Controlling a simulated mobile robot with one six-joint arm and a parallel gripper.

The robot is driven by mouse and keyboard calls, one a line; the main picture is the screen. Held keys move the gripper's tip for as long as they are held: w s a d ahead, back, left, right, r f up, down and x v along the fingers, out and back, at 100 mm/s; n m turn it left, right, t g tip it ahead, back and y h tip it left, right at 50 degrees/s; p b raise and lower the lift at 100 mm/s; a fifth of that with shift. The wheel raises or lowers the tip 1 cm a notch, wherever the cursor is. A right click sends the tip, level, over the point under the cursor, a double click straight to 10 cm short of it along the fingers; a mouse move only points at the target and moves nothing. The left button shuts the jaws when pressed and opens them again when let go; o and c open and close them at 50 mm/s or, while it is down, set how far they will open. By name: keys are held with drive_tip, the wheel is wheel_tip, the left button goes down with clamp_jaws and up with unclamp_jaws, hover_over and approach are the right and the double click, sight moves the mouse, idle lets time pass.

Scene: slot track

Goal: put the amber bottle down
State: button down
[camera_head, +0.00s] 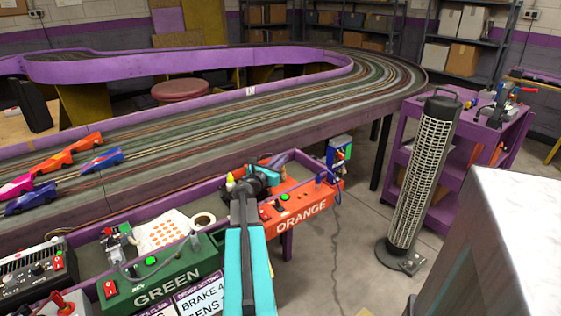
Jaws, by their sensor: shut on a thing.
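My gripper (258,176) is at the middle of the view, over the purple-edged shelf beside the track, between the green and orange control boxes. It is seen from behind and is shut on the amber bottle. The bottle is mostly or wholly hidden by the gripper. A small yellow tip (230,181) shows just left of the gripper; I cannot tell whether it belongs to the bottle. I cannot tell whether the bottle touches the shelf.
The green box (160,283) is left of my arm and the orange box (303,205) is right of it. A dotted sheet (160,232) and a tape roll (203,220) lie nearby. Slot cars (68,153) stand on the track. A tower heater (423,175) stands on the floor.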

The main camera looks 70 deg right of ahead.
drive_tip(key=c, duration=1.8)
unclamp_jaws()
drive_tip(key=shift+c, duration=0.2)
drive_tip(key=shift+w+a, duration=0.35)
drive_tip(key=shift+a, duration=1.6)
drive_tip(key=shift+w+a, duration=0.35)
drive_tip(key=shift+a, duration=1.65)
drive_tip(key=shift+w+a, duration=0.35)
drive_tip(key=shift+a, duration=1.6)
drive_tip(key=shift+r, duration=0.15)
